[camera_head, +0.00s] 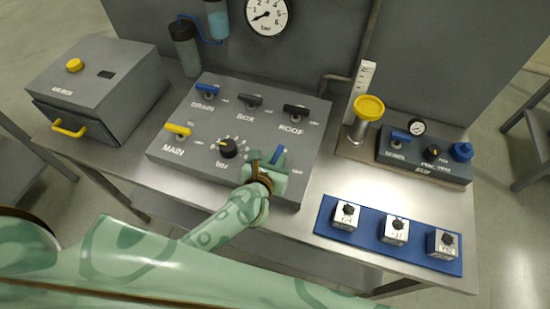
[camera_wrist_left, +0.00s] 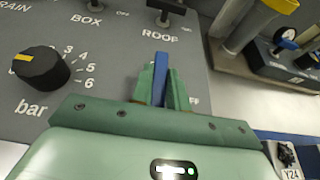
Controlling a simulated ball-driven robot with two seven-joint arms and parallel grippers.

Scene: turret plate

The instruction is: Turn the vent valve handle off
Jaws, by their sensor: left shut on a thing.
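A blue valve handle (camera_head: 278,154) sits at the front right of the grey valve panel (camera_head: 180,148). Its name label is hidden by my gripper, so I cannot read whether it is the vent one. My left gripper (camera_head: 268,164) is shut on this handle, one green finger on each side. In the left wrist view the blue handle (camera_wrist_left: 160,75) stands between the fingers (camera_wrist_left: 159,88) and points up the picture. Part of an OFF label shows to the right of the fingers. My right gripper is not in view.
A black knob (camera_head: 228,148) with a bar scale is left of the gripper. The ROOF handle (camera_head: 296,110), BOX handle (camera_head: 250,100), DRAIN handle (camera_head: 207,90) and yellow MAIN handle (camera_head: 178,130) surround it. A blue tray (camera_head: 370,233) with small blocks lies at the front right.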

